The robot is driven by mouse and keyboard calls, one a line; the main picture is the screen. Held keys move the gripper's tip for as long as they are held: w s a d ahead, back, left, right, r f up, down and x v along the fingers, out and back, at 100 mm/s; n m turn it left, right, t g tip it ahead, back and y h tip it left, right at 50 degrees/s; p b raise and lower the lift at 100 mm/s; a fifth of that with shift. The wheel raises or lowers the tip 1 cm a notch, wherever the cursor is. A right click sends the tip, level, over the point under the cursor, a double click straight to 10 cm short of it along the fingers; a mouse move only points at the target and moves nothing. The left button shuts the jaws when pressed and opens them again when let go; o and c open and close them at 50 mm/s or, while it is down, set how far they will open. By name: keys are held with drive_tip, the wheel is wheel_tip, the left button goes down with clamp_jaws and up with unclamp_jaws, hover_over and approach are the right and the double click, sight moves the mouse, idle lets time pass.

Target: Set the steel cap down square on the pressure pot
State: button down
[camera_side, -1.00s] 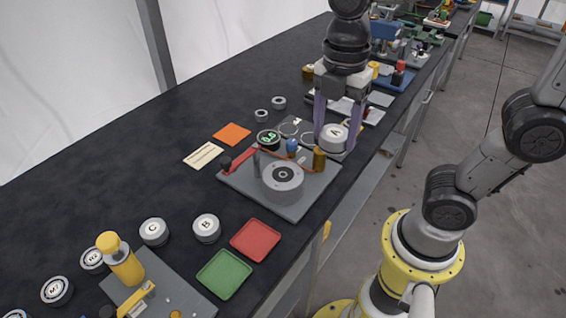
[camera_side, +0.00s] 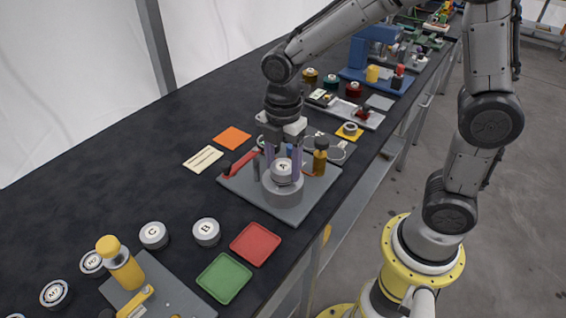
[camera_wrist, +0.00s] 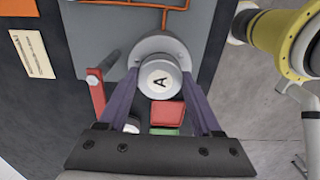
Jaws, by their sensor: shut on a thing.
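The steel cap (camera_side: 283,167), marked A, is in my gripper (camera_side: 283,173) over the pressure pot. My gripper is shut on it, with a purple finger on each side. The pot (camera_side: 284,194) is a wide grey cylinder on the grey base plate. In the side view the cap looks roughly centred above the pot; I cannot tell whether they touch. In the wrist view the cap (camera_wrist: 160,82) hides the middle of the pot (camera_wrist: 150,45), whose rim shows mostly above it in the picture. My gripper also shows there (camera_wrist: 160,76).
A red lever (camera_side: 241,163) and a brass-coloured cylinder (camera_side: 320,157) stand close to the pot on the plate (camera_side: 238,185). A red tray (camera_side: 256,243), a green tray (camera_side: 224,278) and caps marked B (camera_side: 206,232) and C (camera_side: 154,235) lie nearer. The dark bench at left is mostly clear.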

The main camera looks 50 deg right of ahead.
sight(283, 166)
drive_tip(key=shift+f, duration=0.25)
drive_tip(key=shift+c, duration=0.3)
unclamp_jaws()
drive_tip(key=shift+r, duration=0.1)
wheel_tip(283, 166, up, 12)
drive_tip(key=s+d+m+t, duration=0.2)
drive_tip(key=s+d+m, duration=0.1)
drive_tip(key=s+m, duration=0.4)
drive_tip(key=s+d+f+m+t, duration=0.1)
drive_tip(key=s+d+m+t, duration=0.2)
drive_tip(key=s+m, duration=0.5)
drive_tip(key=shift+m+t, duration=0.3)
drive_tip(key=shift+m, duration=1.2)
drive_tip(key=shift+d+f, duration=0.1)
